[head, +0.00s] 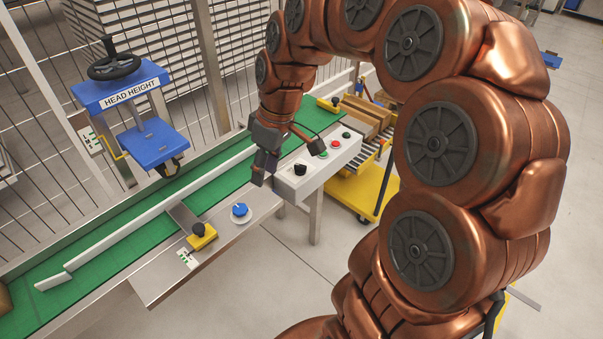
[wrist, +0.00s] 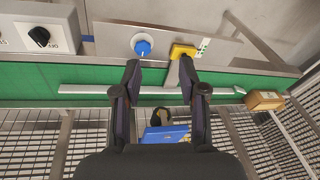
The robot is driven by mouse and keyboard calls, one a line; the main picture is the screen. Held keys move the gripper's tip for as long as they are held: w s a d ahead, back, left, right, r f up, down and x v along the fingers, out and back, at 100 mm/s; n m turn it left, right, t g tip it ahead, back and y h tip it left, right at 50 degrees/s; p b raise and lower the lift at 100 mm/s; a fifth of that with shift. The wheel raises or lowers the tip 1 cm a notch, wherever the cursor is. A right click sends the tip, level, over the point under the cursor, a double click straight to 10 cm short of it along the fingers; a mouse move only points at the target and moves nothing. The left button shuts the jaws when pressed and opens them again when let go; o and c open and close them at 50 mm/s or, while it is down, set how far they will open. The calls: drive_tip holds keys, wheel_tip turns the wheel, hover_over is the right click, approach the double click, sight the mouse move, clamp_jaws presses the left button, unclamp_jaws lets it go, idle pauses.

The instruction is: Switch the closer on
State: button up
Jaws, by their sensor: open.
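No part in view carries a label I can read as the closer. A white control box (head: 318,172) at the conveyor's edge carries a black rotary knob (head: 300,169), a red button (head: 323,154) and a green button (head: 335,144). The black knob also shows at the left of the wrist view (wrist: 39,37), with small lettering too blurred to read. My gripper (head: 288,163) is open and empty, above the conveyor beside the box, partly covering its far side. In the wrist view its fingertips (wrist: 159,68) are apart, with nothing between them.
A blue knob (head: 239,210) on a white disc and a yellow clamp (head: 202,236) sit along the steel edge. A green conveyor belt (head: 100,255) with a pale guide rail runs behind. A blue head-height stand (head: 122,87) is beyond. A carton (wrist: 264,100) lies on the belt.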

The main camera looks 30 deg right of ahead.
drive_tip(key=w+d+f+n+t+b, duration=0.1)
drive_tip(key=w+d+f+t+b, duration=0.1)
drive_tip(key=w+d+f+b, duration=0.4)
drive_tip(key=t+b, duration=0.1)
approach(300, 165)
drive_tip(key=f, duration=0.1)
drive_tip(key=shift+n, duration=0.3)
drive_tip(key=shift+x, duration=3.95)
drive_tip(key=shift+r, duration=0.1)
clamp_jaws()
